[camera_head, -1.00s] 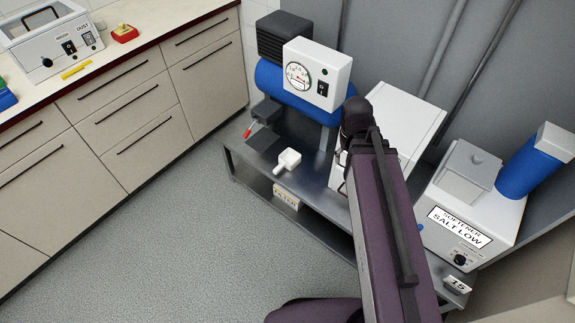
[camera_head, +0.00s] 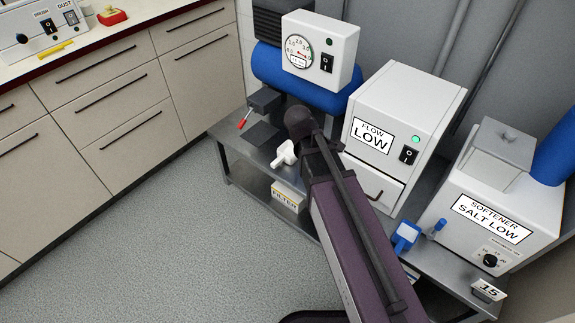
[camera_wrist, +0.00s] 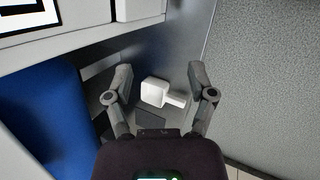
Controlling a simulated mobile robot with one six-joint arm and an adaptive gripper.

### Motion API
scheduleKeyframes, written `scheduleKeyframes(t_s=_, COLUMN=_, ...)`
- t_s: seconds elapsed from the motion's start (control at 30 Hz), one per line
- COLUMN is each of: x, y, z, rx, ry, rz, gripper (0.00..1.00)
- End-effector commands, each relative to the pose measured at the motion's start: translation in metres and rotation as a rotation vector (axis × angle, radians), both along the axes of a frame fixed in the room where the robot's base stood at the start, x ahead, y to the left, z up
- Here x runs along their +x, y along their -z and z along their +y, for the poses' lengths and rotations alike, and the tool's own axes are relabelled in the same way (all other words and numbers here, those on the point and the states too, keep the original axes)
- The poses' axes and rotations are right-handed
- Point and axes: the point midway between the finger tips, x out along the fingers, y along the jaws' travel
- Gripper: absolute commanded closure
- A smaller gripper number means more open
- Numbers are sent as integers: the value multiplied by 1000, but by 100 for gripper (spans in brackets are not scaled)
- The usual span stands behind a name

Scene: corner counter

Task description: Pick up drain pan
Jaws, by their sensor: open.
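The drain pan, a small white square pan with a short handle, sits on the grey metal bench (camera_head: 232,138). In the head view the pan (camera_head: 284,153) is just left of the end of my arm. In the wrist view the pan (camera_wrist: 155,92) lies between and beyond my fingers, its handle pointing right. My gripper (camera_wrist: 159,72) is open and empty, with one finger on each side of the pan in the picture. I cannot tell the height gap between fingertips and pan. In the head view the fingers are hidden behind my arm.
A compressor with a blue tank (camera_head: 300,82) and gauge box (camera_head: 320,50) stands behind the pan. A white FLOW LOW box (camera_head: 400,120) and softener (camera_head: 500,215) stand to the right. A FILTER box (camera_head: 288,196) is on the lower shelf. Open floor (camera_head: 150,240) lies left.

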Motion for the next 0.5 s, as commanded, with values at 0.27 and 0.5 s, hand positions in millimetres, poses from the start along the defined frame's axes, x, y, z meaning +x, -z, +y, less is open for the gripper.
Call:
scheduleKeyframes(t_s=0.27, x=23, y=52, z=34, rx=-162, ry=-240, rz=25, gripper=29)
scheduleKeyframes(t_s=0.5, x=40, y=85, z=66, rx=-313, ry=-439, rz=52, gripper=29)
